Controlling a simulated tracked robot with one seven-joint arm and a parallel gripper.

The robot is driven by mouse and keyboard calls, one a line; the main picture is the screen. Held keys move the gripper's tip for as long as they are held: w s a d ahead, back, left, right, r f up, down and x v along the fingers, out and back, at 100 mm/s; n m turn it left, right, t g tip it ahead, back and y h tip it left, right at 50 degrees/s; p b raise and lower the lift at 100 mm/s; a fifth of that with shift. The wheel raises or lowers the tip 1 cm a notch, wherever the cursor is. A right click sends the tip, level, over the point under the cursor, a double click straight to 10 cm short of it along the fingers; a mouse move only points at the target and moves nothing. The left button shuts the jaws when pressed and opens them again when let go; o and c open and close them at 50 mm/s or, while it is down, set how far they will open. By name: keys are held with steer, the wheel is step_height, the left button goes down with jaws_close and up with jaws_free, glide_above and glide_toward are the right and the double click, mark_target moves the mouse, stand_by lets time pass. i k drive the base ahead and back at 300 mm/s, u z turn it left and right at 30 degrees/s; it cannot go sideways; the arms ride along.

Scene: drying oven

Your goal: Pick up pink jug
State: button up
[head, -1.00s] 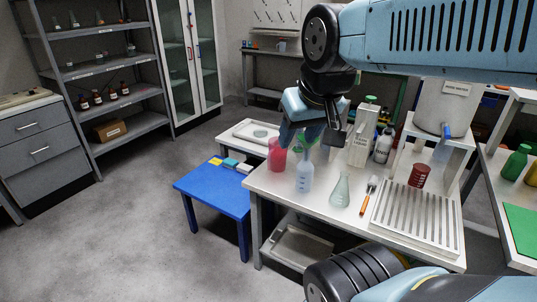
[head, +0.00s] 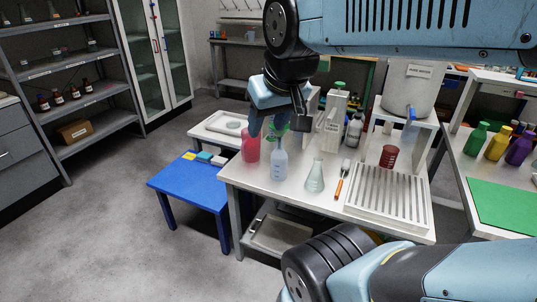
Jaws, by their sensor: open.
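The pink jug (head: 251,147) stands upright near the far left corner of the white table (head: 268,190). Its upper right part is partly hidden by my gripper. My gripper (head: 277,134) is open and points down, above and beside the jug, with its fingers near the jug's right side. I cannot tell whether the fingers touch it.
A pale blue bottle (head: 279,165) stands close to the jug, nearer the camera. A glass flask (head: 315,177), a brush (head: 342,182), a dark red beaker (head: 389,156) and a slotted rack (head: 386,195) stand to the right. A blue table (head: 190,182) is at left.

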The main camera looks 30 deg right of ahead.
mark_target(250, 147)
steer(key=u, duration=1.35)
steer(key=i, duration=2.75)
steer(key=z, duration=1.4)
